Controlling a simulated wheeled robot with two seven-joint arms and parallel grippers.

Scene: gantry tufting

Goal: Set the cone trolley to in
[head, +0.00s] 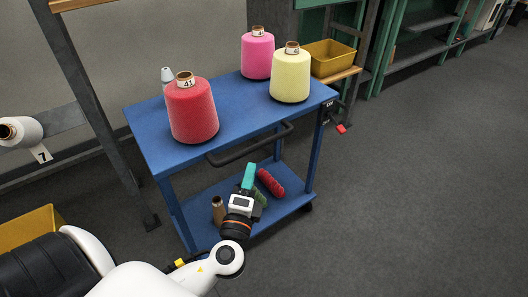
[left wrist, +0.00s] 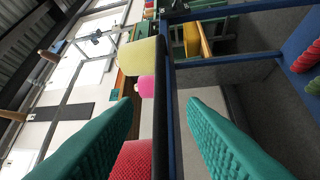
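The blue cone trolley (head: 150,130) stands upright with a black handle bar (head: 250,146) along its near side. Its top carries a red cone (head: 193,112), a pink cone (head: 257,57) and a yellow cone (head: 290,78). My left gripper (head: 249,177) is just below and in front of the handle in the head view. In the left wrist view its two green fingers (left wrist: 155,120) are spread apart, with the dark handle bar (left wrist: 159,110) showing between them. I cannot tell whether they touch the bar. My right gripper is out of view.
The lower shelf (head: 215,192) holds a dark red roll (head: 270,183) and a brown tube (head: 218,210). Small dark labels and a red-tipped part (head: 341,128) are at the trolley's right end. A yellow bin (head: 330,56) stands behind. The floor (head: 430,180) to the right is clear.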

